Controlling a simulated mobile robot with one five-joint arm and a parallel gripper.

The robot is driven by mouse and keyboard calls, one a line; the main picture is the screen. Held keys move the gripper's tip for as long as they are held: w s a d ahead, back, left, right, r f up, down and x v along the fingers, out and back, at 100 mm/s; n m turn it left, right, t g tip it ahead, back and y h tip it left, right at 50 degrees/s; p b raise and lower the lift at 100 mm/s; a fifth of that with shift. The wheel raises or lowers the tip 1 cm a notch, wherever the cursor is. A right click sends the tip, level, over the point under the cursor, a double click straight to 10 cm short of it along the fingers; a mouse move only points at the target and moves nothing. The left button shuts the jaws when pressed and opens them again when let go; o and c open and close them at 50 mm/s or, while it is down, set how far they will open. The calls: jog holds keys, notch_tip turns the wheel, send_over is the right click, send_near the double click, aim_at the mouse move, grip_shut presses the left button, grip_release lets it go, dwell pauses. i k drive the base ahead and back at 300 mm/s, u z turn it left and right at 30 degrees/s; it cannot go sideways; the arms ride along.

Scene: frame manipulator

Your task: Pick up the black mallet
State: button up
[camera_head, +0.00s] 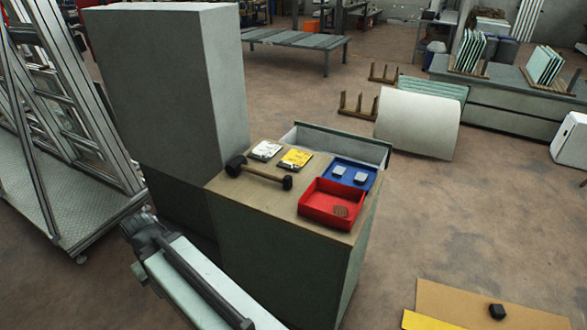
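The black mallet (262,175) lies on the wooden top of a grey-green cabinet (237,200). Its dark head is at the left, near the tall grey block, and its handle runs right to a thicker dark end. Nothing covers it. A pale link with a dark rail, apparently part of my own body, shows at the bottom left, apart from the mallet. I cannot make out any gripper fingers in this view.
Behind the mallet lie a white packet (265,150) and a yellow packet (295,159). A red tray (318,213) and a blue tray (352,166) with grey blocks are to the right. A tall grey block (170,85) stands at left.

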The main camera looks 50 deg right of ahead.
aim_at(238, 163)
jog(key=z, duration=0.2)
jog(key=i, duration=1.05)
jog(key=u, duration=0.15)
